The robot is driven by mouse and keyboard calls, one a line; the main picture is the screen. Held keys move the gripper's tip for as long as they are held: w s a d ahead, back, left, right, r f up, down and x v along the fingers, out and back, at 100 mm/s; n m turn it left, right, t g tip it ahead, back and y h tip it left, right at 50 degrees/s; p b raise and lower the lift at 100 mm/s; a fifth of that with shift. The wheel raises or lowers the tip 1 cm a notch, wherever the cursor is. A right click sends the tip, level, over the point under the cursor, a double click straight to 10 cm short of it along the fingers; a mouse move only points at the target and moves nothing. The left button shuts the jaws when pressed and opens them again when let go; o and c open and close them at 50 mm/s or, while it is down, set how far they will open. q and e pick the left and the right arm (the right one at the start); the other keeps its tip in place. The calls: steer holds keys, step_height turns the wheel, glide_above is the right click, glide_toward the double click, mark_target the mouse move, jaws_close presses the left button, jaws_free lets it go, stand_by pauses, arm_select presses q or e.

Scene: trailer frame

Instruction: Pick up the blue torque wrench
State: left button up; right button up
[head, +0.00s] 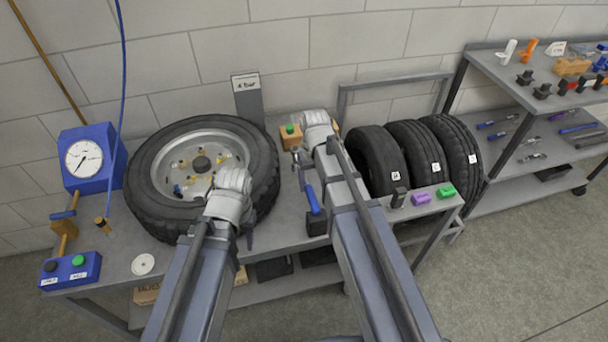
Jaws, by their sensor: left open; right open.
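A blue-handled tool (312,200) with a grey metal upper part lies on the bench just left of my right arm, partly hidden by it. Other long tools with blue handles lie on the right rack's shelf: one at its left (498,122) and one farther right (577,128). I cannot tell which is the torque wrench. My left gripper (232,182) is open over the near right part of the wheel. My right gripper (318,125) is open above the bench, beyond the near blue handle and apart from the rack. The fingers of both are mostly hidden behind the wrists.
A large wheel (146,176) lies flat on the bench. Three tyres (419,153) stand to the right, behind black, purple (421,198) and green blocks. A blue gauge box (88,158) and button box (71,271) are at left. Floor is clear at lower right.

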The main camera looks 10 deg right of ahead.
mark_target(312, 196)
steer(key=shift+s+a+f+b, duration=0.1)
steer(key=shift+f+b, duration=1.45)
steer(key=shift+f, duration=0.2)
steer(key=shift+s+f+b, duration=0.1)
steer(key=shift+f+b, duration=1.4)
steer(key=shift+f, duration=0.25)
steer(key=shift+r, duration=0.1)
steer(key=shift+c, duration=0.3)
jaws_close()
